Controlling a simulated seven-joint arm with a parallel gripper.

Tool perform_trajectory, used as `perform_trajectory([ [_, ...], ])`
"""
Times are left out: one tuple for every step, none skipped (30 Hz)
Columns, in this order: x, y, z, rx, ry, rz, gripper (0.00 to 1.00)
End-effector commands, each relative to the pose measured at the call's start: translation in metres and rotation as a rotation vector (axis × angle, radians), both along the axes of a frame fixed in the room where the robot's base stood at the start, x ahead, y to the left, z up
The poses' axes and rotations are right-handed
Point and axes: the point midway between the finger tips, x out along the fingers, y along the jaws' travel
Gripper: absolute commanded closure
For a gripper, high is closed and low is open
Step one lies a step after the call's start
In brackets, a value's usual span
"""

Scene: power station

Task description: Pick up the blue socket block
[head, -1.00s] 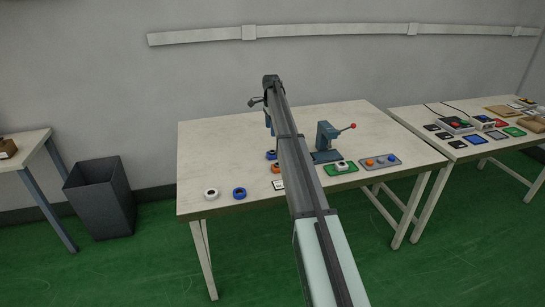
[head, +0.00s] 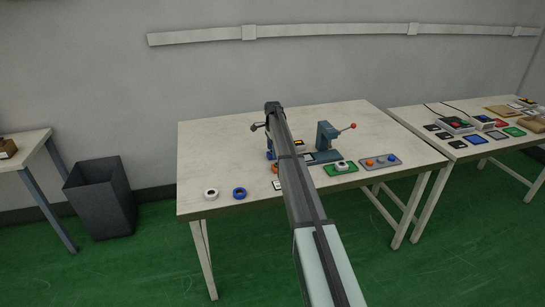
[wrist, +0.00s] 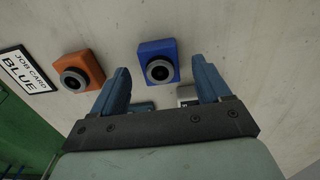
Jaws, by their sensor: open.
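The blue socket block (wrist: 158,52), with a dark round socket on its face, lies on the table. In the wrist view it is between and just beyond the tips of my gripper (wrist: 160,72). The gripper is open, with a blue finger to each side of the block and nothing held. In the head view my arm covers much of this spot; a small blue patch shows left of the arm, and I cannot tell finger from block there. An orange socket block (wrist: 82,68) lies to the left, outside the left finger.
A card reading "JOB CARD BLUE" (wrist: 28,68) lies beyond the orange block. A press with a red-knobbed lever (head: 327,136), a green plate (head: 340,169) and a grey button plate (head: 381,162) are right of my arm. White (head: 211,193) and blue (head: 239,193) rings sit at front left.

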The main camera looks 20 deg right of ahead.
Motion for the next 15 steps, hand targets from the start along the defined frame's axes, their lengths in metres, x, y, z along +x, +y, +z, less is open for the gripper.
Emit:
perform_trajectory([
  [0.0000,0.0004,-0.0062,0.000,0.001,0.000,0.23],
  [0.0001,0.0004,-0.0086,0.000,0.001,0.000,0.23],
  [0.0002,0.0004,-0.0108,0.000,0.000,0.000,0.23],
  [0.0003,0.0004,-0.0118,0.000,0.000,0.000,0.23],
  [0.0003,0.0004,-0.0124,0.000,0.000,0.000,0.23],
  [0.0004,0.0004,-0.0125,0.000,-0.001,0.000,0.23],
  [0.0004,0.0004,-0.0124,0.000,-0.001,0.000,0.23],
  [0.0004,0.0004,-0.0123,0.000,-0.001,0.000,0.23],
  [0.0004,0.0004,-0.0123,0.000,-0.001,0.000,0.23],
  [0.0004,0.0004,-0.0123,0.000,-0.001,0.000,0.23],
  [0.0004,0.0004,-0.0123,0.000,-0.001,0.000,0.25],
  [0.0004,0.0004,-0.0123,0.000,-0.001,0.000,0.29],
  [0.0004,0.0004,-0.0123,0.000,-0.001,0.000,0.32],
  [0.0003,0.0004,-0.0123,0.000,-0.001,0.000,0.35],
  [0.0004,0.0004,-0.0123,0.000,-0.001,0.000,0.39],
])
